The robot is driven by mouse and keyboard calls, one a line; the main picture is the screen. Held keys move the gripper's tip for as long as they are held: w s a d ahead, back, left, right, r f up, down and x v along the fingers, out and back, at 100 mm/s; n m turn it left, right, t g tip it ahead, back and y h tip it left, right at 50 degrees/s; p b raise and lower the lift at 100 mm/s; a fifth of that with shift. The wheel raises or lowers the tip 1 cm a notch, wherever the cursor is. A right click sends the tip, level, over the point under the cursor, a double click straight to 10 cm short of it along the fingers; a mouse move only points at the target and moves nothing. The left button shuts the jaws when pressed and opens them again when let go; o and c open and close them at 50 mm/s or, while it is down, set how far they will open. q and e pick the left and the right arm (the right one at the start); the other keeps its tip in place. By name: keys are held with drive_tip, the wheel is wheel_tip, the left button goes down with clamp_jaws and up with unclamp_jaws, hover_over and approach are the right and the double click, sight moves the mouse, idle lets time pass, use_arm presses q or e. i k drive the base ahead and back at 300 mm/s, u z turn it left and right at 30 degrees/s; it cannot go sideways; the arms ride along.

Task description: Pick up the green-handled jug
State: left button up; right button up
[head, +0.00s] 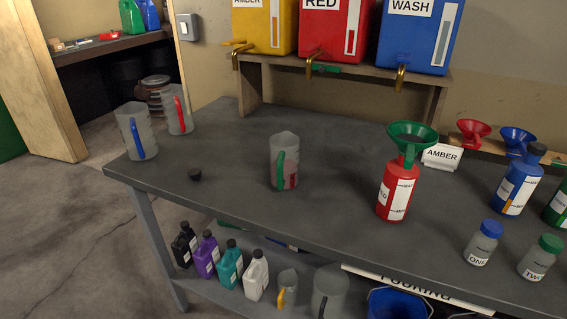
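The green-handled jug (290,158) stands upright on the grey workbench (235,185), near its middle. It is a translucent grey jug, and its green handle (280,169) faces toward me and slightly left. A red patch shows low on its side, right of the handle. Neither of my grippers is in the head view, and nothing touches the jug.
A blue-handled jug (146,130) and a red-handled jug (178,113) stand at the bench's left end. A black cap (195,175) lies nearer. A red bottle (394,196) with a green funnel (412,133) stands right. Taps of the drums (332,27) overhang the back.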

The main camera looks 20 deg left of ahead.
sight(285, 147)
drive_tip(key=k, duration=0.45)
drive_tip(key=u, duration=1.35)
drive_tip(key=i, duration=0.75)
drive_tip(key=z, duration=1.8)
